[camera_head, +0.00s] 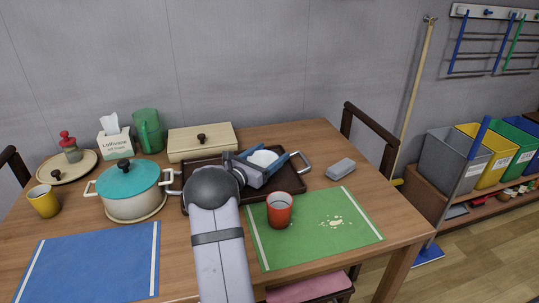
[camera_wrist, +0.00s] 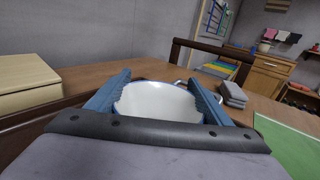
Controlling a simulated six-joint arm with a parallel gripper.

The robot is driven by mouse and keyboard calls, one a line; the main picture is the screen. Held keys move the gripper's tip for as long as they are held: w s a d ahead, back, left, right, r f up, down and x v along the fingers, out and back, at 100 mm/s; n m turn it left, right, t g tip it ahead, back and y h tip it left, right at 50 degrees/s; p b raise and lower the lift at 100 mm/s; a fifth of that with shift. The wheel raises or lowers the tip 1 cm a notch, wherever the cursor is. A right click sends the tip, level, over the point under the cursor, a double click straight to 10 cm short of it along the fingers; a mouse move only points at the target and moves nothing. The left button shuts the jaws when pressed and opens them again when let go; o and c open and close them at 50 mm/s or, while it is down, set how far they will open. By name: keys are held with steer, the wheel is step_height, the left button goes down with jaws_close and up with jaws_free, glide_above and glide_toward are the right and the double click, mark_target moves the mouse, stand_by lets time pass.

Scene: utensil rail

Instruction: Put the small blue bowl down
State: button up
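The small blue bowl (camera_head: 262,158) shows a white inside; in the wrist view the bowl (camera_wrist: 158,103) has a thin blue rim and sits upright. My gripper (camera_head: 266,160) has its blue fingers on either side of the bowl. In the wrist view my gripper (camera_wrist: 162,85) appears shut on it, with both fingers against its sides. The bowl is over the dark tray (camera_head: 290,185); its underside is hidden, so I cannot tell whether it touches the tray.
A red cup (camera_head: 279,210) stands on the green mat (camera_head: 340,237), near pale crumbs. A grey block (camera_head: 341,168) lies right of the tray. A wooden box (camera_head: 203,143) is behind it. A teal-lidded pot (camera_head: 130,188) stands left. The blue mat (camera_head: 95,264) is clear.

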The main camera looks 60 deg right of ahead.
steer(key=o, duration=0.3)
steer(key=shift+o, duration=0.2)
steer(key=shift+r+p, duration=0.3)
steer(key=shift+p, duration=0.05)
steer(key=a, duration=0.5)
steer(key=w+a, duration=0.1)
steer(key=a, duration=0.1)
steer(key=shift+a+f, duration=0.15)
steer(key=shift+a, duration=0.1)
